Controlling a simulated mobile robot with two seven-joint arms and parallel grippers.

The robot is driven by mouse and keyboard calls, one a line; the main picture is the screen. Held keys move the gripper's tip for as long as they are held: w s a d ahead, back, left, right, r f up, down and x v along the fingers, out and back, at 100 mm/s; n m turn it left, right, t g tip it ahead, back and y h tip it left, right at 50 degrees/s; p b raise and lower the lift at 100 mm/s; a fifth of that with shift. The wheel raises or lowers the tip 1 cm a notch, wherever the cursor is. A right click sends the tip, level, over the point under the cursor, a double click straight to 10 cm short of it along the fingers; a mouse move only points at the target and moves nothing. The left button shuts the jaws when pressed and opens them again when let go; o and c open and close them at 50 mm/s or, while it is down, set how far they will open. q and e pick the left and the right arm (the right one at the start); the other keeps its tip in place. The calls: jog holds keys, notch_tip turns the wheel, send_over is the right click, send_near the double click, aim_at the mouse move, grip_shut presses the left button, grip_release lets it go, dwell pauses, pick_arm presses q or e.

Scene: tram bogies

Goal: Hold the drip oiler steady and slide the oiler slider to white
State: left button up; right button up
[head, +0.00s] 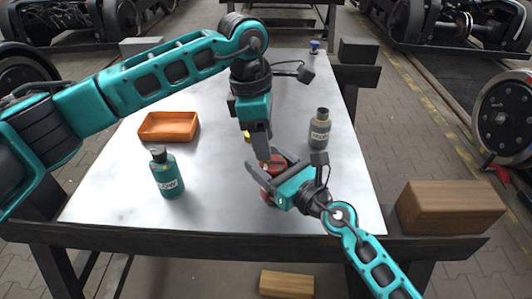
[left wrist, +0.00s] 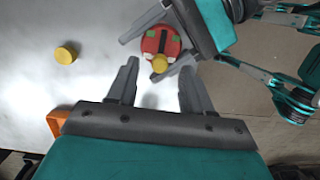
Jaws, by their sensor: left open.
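The red drip oiler (head: 275,162) stands on the metal table, partly hidden by my grippers. In the left wrist view, its round red top (left wrist: 152,42) shows green patches and a yellow knob (left wrist: 160,63) at its edge. My left gripper (head: 262,150) points down just above and behind the oiler, open and empty. Its fingers (left wrist: 157,78) are apart from the oiler.
A teal bottle (head: 167,174) stands at the left, a grey bottle (head: 319,130) at the right. An orange tray (head: 169,126) lies at the left. A yellow cap (left wrist: 66,53) lies behind the oiler. A small blue item (head: 314,46) stands far back. The front left of the table is clear.

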pick_arm(q)
notch_tip(320, 180, up, 10)
jog(key=a, duration=0.1)
jog(key=shift+a, duration=0.3)
pick_arm(e)
jog(key=o, duration=1.2)
